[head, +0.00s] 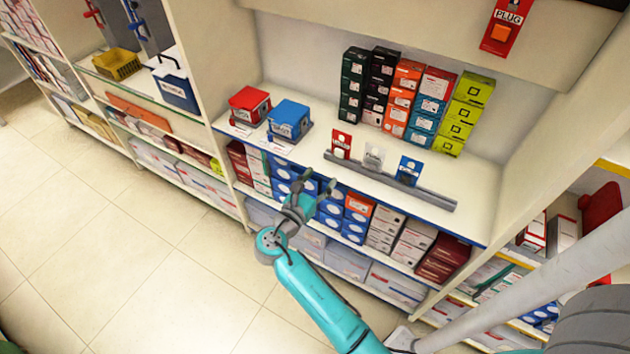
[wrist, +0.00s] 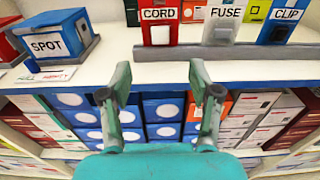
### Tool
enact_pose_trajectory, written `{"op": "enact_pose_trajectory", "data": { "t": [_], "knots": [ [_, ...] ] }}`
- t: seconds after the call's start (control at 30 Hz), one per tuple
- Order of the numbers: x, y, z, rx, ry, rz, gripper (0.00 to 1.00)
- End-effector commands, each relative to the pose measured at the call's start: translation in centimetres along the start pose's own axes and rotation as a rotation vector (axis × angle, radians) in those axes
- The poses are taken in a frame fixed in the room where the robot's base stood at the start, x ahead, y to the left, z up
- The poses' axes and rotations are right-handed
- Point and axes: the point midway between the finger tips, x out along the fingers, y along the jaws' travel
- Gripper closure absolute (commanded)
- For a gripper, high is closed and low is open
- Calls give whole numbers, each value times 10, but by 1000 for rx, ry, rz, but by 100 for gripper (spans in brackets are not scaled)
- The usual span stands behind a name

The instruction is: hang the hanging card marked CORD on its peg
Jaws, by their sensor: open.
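The red hanging card marked CORD (wrist: 159,22) stands upright in a grey rail on the white shelf, at the left end of a row of three cards. It also shows in the head view (head: 341,144). The white FUSE card (wrist: 223,24) and the blue CLIP card (wrist: 284,22) stand to its right. My gripper (wrist: 160,80) is open and empty. It is in front of the shelf edge, below and short of the CORD card, not touching it. A red card marked PLUG (head: 502,27) hangs on the upper panel; no empty peg is clearly visible.
A blue SPOT box (wrist: 56,40) and a red box (head: 249,104) stand on the shelf left of the cards. Stacked coloured boxes (head: 405,95) stand behind the grey rail (head: 390,180). Packed lower shelves lie below the shelf edge. Open floor (head: 130,250) lies at left.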

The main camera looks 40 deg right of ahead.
Motion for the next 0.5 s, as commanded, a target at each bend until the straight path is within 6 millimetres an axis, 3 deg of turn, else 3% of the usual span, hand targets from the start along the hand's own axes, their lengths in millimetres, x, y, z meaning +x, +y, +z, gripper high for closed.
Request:
{"op": "enact_pose_trajectory", "data": {
  "t": [0.5],
  "knots": [
    [54,-1,0,3,2,-2,38]
  ]
}}
